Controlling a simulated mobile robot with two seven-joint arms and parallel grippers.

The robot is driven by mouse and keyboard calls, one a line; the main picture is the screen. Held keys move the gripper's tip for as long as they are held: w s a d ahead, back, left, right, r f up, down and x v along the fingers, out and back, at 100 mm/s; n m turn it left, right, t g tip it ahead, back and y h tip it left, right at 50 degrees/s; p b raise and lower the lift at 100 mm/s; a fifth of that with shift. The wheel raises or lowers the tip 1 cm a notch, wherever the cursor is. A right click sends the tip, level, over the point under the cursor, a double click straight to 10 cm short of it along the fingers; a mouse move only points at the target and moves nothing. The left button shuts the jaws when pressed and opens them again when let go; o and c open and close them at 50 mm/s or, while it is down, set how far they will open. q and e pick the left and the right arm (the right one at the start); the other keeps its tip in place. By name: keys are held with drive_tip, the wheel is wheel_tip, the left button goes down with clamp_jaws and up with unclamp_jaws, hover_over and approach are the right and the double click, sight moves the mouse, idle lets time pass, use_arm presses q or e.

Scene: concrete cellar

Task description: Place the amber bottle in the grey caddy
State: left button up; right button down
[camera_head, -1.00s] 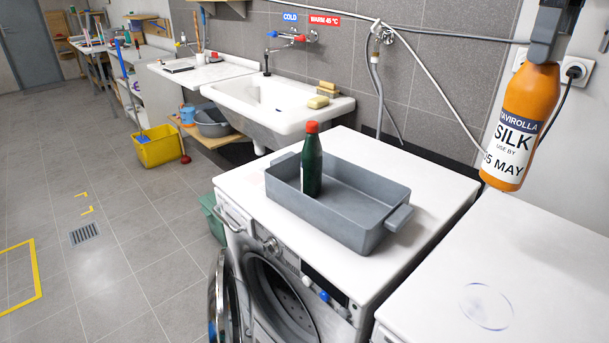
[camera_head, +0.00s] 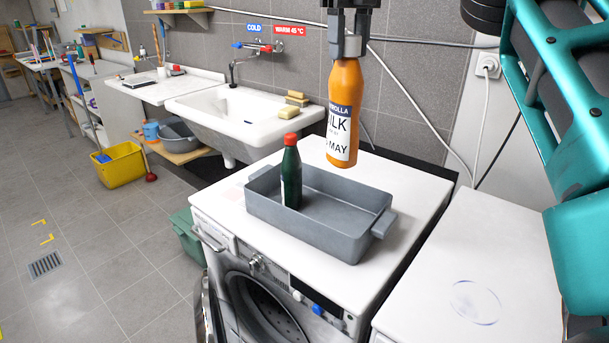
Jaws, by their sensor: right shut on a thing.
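The amber bottle (camera_head: 343,112) hangs upright, with a white and dark label reading partly "SILK" and "MAY". My right gripper (camera_head: 349,40) is shut on its top and holds it in the air. The bottle appears above the back right part of the grey caddy (camera_head: 362,227), apart from it. The caddy is an open grey tray with end handles on top of the washing machine. A green bottle with a red cap (camera_head: 291,172) stands in the caddy's left part. The caddy's right part is empty. My left gripper is not in view.
The washing machine (camera_head: 225,218) has its round door open at the front. A white top (camera_head: 475,285) with a faint ring mark is at the right. A sink (camera_head: 245,115) with sponges stands behind at the left. Hoses and a cable run along the wall.

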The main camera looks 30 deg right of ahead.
sight(347, 84)
wheel_tip(347, 84, down, 14)
drive_tip(key=b, duration=0.4)
drive_tip(key=shift+f, duration=2.9)
drive_tip(key=shift+f, duration=0.1)
drive_tip(key=c, duration=0.5)
unclamp_jaws()
wheel_tip(347, 84, up, 12)
drive_tip(key=shift+r+p, duration=0.1)
drive_tip(key=shift+p, duration=0.6)
